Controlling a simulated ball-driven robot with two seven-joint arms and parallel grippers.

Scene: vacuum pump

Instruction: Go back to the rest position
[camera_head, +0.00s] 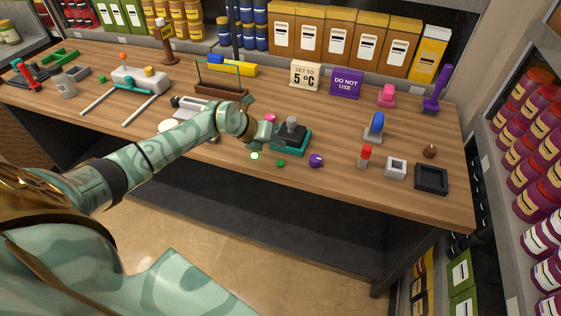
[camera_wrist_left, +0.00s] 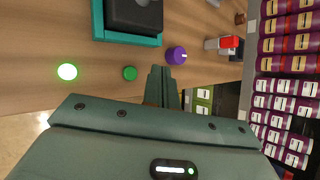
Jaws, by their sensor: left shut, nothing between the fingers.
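My left arm reaches in from the left over the wooden table (camera_head: 330,178). My left gripper (camera_head: 268,133) is just left of the teal-based device with a dark grey top (camera_head: 291,136), near the table's front edge. In the left wrist view the gripper's fingers (camera_wrist_left: 161,88) are shut together with nothing between them. That view shows the teal base (camera_wrist_left: 128,38) beyond them, apart from the fingertips. A lit green button (camera_wrist_left: 67,71), a dark green button (camera_wrist_left: 130,73) and a purple knob (camera_wrist_left: 176,55) are close by. My right gripper is not in view.
A red-topped piece (camera_head: 364,156), a small grey box (camera_head: 396,168) and a black tray (camera_head: 431,178) stand to the right. Signs reading "SET TO 5 °C" (camera_head: 305,75) and "DO NOT USE" (camera_head: 345,84) stand behind. A shelf with purple cans (camera_head: 535,160) is at the right.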

